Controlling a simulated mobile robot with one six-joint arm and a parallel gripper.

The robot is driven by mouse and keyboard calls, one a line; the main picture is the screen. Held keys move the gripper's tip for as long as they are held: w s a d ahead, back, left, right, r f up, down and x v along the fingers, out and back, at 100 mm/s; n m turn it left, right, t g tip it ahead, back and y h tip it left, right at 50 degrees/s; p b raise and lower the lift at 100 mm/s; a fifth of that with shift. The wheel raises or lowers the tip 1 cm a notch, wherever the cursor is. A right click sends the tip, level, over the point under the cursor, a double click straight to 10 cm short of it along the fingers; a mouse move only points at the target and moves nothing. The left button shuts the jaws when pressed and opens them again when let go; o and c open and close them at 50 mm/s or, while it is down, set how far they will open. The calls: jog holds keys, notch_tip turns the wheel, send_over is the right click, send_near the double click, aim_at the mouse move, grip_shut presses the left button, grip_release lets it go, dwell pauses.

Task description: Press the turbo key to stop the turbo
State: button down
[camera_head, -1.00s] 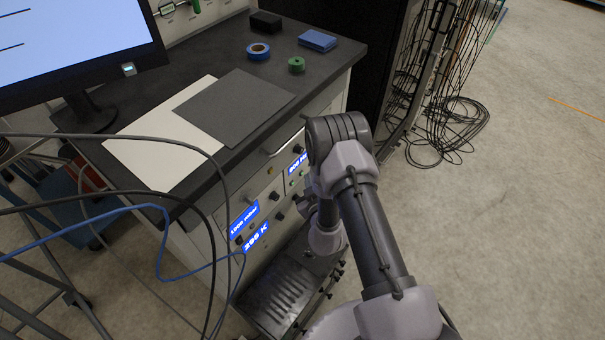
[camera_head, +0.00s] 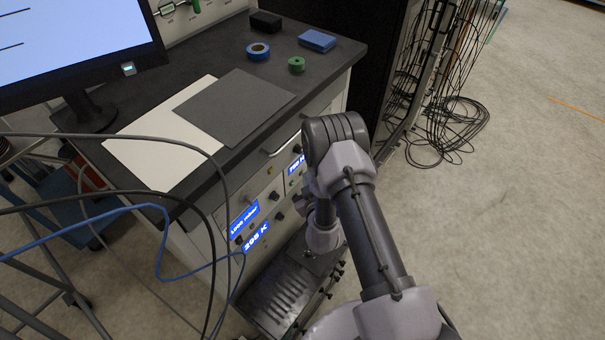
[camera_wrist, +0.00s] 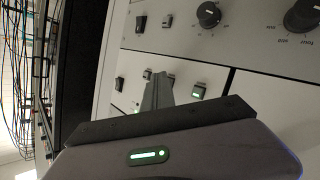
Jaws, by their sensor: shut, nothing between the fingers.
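In the wrist view my gripper (camera_wrist: 158,90) is shut and empty, its fingers pointing at a light control panel (camera_wrist: 180,58). A green-lit key (camera_wrist: 198,91) shows just right of the fingertips. Another green-lit key (camera_wrist: 136,108) is at their left, partly hidden by the gripper. Small dark keys, one of them (camera_wrist: 147,73) close beside the fingertips, also sit on the panel. No readable label tells which is the turbo key. Whether the fingertips touch anything is unclear. In the head view my arm covers part of the panel, and a blue display (camera_head: 297,163) beside it is partly hidden.
Dark knobs (camera_wrist: 208,14) stick out of the panel. Blue displays (camera_head: 244,219) glow on the cabinet front. Loose cables (camera_head: 215,205) hang at the left. A worktop (camera_head: 220,165) stands above the panel. Open floor (camera_head: 500,230) lies to the right.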

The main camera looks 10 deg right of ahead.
jog(key=shift+s+d, duration=0.55)
jog(key=shift+d, duration=0.05)
jog(key=s+d, duration=0.3)
jog(key=shift+s+d+p, duration=0.25)
jog(key=shift+s+p, duration=0.05)
dwell(0.7)
